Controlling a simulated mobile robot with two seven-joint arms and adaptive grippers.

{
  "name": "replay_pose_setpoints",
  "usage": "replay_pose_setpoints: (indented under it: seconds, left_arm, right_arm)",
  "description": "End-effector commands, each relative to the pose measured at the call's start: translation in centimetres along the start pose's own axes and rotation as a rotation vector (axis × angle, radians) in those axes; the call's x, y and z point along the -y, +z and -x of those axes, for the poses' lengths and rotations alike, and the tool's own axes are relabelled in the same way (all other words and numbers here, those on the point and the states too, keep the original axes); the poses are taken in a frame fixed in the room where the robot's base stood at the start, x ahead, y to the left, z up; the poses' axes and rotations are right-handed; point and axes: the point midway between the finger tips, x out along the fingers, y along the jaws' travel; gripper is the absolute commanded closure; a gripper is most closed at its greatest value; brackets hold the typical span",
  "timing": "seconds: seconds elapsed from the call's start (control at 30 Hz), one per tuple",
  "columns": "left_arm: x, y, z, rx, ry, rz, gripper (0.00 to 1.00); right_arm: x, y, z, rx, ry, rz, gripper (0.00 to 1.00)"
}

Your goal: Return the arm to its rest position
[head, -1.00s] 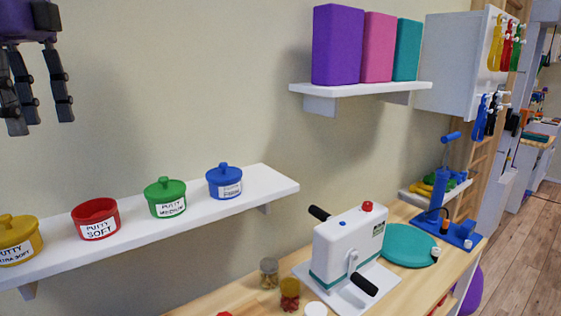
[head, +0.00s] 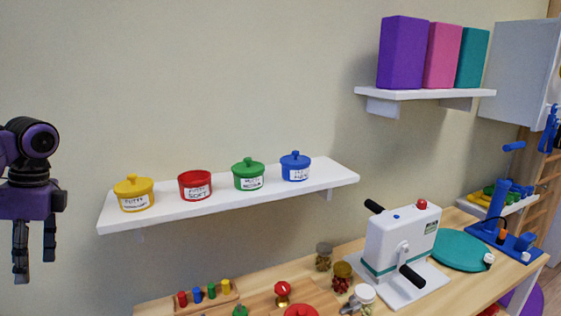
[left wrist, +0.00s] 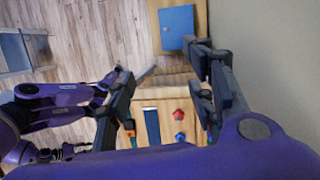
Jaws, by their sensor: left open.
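My left gripper (head: 35,266) hangs at the left edge of the head view, fingers pointing down, spread apart with nothing between them. It is left of the white wall shelf (head: 230,206) and apart from it. In the left wrist view its dark fingers frame the picture middle (left wrist: 163,100), with only floor and furniture seen far below. Purple links of another arm of mine show at the left of that view, ending in small dark parts that look like my right gripper (left wrist: 76,151); its jaws are too small to read.
The shelf holds a yellow pot (head: 134,194), a red pot (head: 195,186) without a lid, a green pot (head: 248,175) and a blue pot (head: 295,167). Below, the wooden table (head: 255,288) carries a peg block (head: 206,294), jars and a white press (head: 400,243). Wall around my gripper is clear.

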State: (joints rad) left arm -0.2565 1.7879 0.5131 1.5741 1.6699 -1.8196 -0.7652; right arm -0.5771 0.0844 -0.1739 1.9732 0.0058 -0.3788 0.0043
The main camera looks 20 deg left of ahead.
Motion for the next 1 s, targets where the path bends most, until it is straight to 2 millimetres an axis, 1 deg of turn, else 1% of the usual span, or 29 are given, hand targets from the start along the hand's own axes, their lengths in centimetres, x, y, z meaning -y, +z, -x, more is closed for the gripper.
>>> replay_pose_setpoints:
  seconds: [0.03, 0.07, 0.1, 0.17, 0.2, 0.27, 0.3, 0.37, 0.4, 0.47, 0.5, 0.57, 0.6, 0.67, 0.7, 0.77, 0.8, 0.83, 0.9, 1.0]
  left_arm:
    - [-0.7, 1.0, -4.3, 0.019, 0.024, 0.028, 0.51]
    - [-1.1, 1.5, -6.5, 0.032, 0.032, 0.045, 0.51]
    - [-1.8, 2.1, -9.5, 0.051, 0.04, 0.067, 0.51]
    - [-3.1, 2.8, -13.8, 0.075, 0.051, 0.095, 0.51]
    - [-4.2, 3.1, -16.7, 0.087, 0.057, 0.113, 0.51]
    - [-6.2, 3.3, -20.9, 0.105, 0.064, 0.138, 0.51]
    - [-7.7, 3.3, -23.6, 0.113, 0.067, 0.153, 0.51]
    - [-10.2, 2.9, -27.5, 0.118, 0.068, 0.175, 0.51]
    - [-12.1, 2.4, -29.9, 0.118, 0.067, 0.189, 0.51]
    - [-15.0, 1.4, -33.1, 0.111, 0.063, 0.213, 0.51]
    - [-17.0, 0.5, -34.9, 0.101, 0.058, 0.229, 0.51]
    - [-20.1, -1.1, -37.3, 0.081, 0.051, 0.256, 0.51]
    - [-22.1, -2.4, -38.5, 0.062, 0.043, 0.276, 0.51]
    - [-25.1, -4.4, -40.0, 0.028, 0.032, 0.311, 0.51]
    - [-27.0, -6.0, -40.6, 0.002, 0.023, 0.338, 0.51]
    - [-29.6, -8.3, -41.0, -0.041, 0.009, 0.384, 0.51]
    - [-31.1, -9.8, -41.0, -0.07, -0.001, 0.416, 0.51]
    - [-32.0, -10.8, -40.9, -0.091, -0.007, 0.439, 0.51]
    - [-33.9, -12.9, -40.4, -0.136, -0.023, 0.496, 0.51]
    - [-35.7, -15.4, -39.3, -0.196, -0.041, 0.572, 0.51]
  right_arm:
    - [0.0, 0.6, 0.1, 0.01, 0.001, -0.002, 0.6]
    - [-0.1, 0.9, 0.2, 0.016, 0.002, -0.003, 0.6]
    - [-0.1, 1.3, 0.4, 0.024, 0.003, -0.003, 0.6]
    - [-0.1, 1.8, 0.5, 0.034, 0.004, -0.004, 0.6]
    - [-0.1, 2.1, 0.5, 0.038, 0.004, -0.004, 0.6]
    - [-0.1, 2.2, 0.5, 0.041, 0.004, -0.005, 0.6]
    - [-0.1, 2.2, 0.5, 0.041, 0.004, -0.005, 0.6]
    - [-0.1, 2.2, 0.5, 0.04, 0.004, -0.005, 0.6]
    - [-0.1, 2.1, 0.5, 0.039, 0.004, -0.005, 0.6]
    - [-0.1, 2.0, 0.4, 0.036, 0.003, -0.005, 0.6]
    - [0.0, 1.9, 0.4, 0.034, 0.003, -0.005, 0.6]
    - [0.0, 1.6, 0.3, 0.031, 0.002, -0.004, 0.6]
    - [0.0, 1.5, 0.3, 0.028, 0.002, -0.004, 0.6]
    - [0.0, 1.3, 0.3, 0.023, 0.002, -0.003, 0.6]
    - [0.0, 1.1, 0.3, 0.021, 0.001, -0.003, 0.6]
    - [0.0, 0.9, 0.2, 0.017, 0.001, -0.003, 0.6]
    - [0.0, 0.8, 0.2, 0.015, 0.001, -0.003, 0.6]
    - [0.0, 0.8, 0.2, 0.015, 0.001, -0.002, 0.6]
    - [0.0, 0.8, 0.2, 0.015, 0.001, -0.002, 0.6]
    - [0.0, 0.8, 0.2, 0.016, 0.001, -0.001, 0.6]
